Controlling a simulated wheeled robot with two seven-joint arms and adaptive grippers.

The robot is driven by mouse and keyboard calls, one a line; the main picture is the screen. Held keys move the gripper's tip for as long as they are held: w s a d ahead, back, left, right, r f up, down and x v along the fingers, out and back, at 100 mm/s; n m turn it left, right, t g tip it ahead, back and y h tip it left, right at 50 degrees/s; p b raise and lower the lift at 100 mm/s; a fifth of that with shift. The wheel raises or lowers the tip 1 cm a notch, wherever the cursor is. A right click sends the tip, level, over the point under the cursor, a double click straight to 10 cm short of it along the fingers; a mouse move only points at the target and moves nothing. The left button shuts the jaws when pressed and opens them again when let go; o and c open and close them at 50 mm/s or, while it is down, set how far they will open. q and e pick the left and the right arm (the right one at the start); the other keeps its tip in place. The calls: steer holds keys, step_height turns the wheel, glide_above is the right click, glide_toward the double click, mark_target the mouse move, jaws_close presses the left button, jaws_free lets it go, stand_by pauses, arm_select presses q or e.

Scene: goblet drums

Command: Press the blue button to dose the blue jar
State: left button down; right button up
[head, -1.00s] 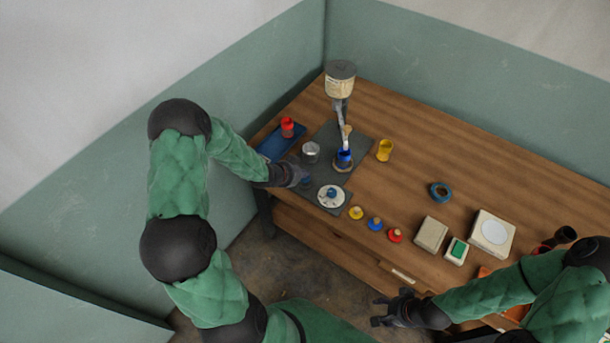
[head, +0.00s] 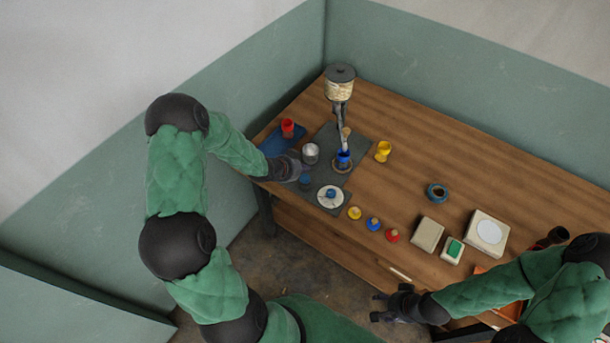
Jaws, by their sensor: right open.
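The blue jar (head: 344,160) stands upright under the spout of a dispenser (head: 340,86) on the dark mat. A white disc (head: 323,201) with a blue knob (head: 331,193) lies at the mat's front. A small blue patch (head: 305,179) shows right at my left gripper's tip; I cannot tell whether it is a button. My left gripper (head: 298,173) is low over the mat's left edge, left of the blue jar and behind the disc; its fingers are too small and dark to read. My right gripper (head: 378,307) is open and empty in front of the table.
A red jar (head: 288,128) stands on a blue tray (head: 270,146). A metal cup (head: 311,154) is close beside my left gripper. A yellow jar (head: 383,150) stands right of the mat. Yellow, blue and red lids (head: 374,224) line the front edge. The table's back right is clear.

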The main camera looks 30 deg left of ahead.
arm_select(q)
steer(key=shift+r+p, duration=0.85)
steer(key=shift+r, duration=0.45)
steer(key=shift+f, duration=0.1)
